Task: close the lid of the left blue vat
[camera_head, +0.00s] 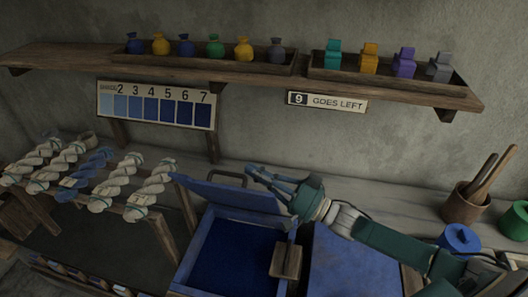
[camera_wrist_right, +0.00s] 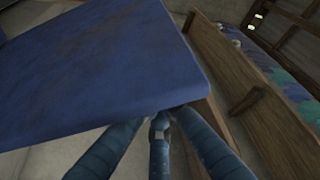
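The left blue vat (camera_head: 188,262) stands open in the head view, with dark blue liquid (camera_head: 235,262) inside. Its blue lid (camera_head: 225,193) is raised at the back and leans backward, with a dark handle (camera_head: 232,176) behind its top edge. My right gripper (camera_head: 259,174) reaches in from the right, at the lid's upper right. In the right wrist view, a large blue panel, apparently the lid (camera_wrist_right: 95,65), lies just beyond the fingers (camera_wrist_right: 162,120). The fingertips are partly hidden at its edge; contact and finger opening are unclear. My left gripper is not in view.
A second blue vat top (camera_head: 345,265) is shut on the right. A wooden block (camera_head: 286,261) sits between the vats. Yarn skeins (camera_head: 112,180) hang on a rack at left. A shelf (camera_head: 200,72) holds pouches above. A tool pot (camera_head: 463,205) and blue jar (camera_head: 459,239) stand right.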

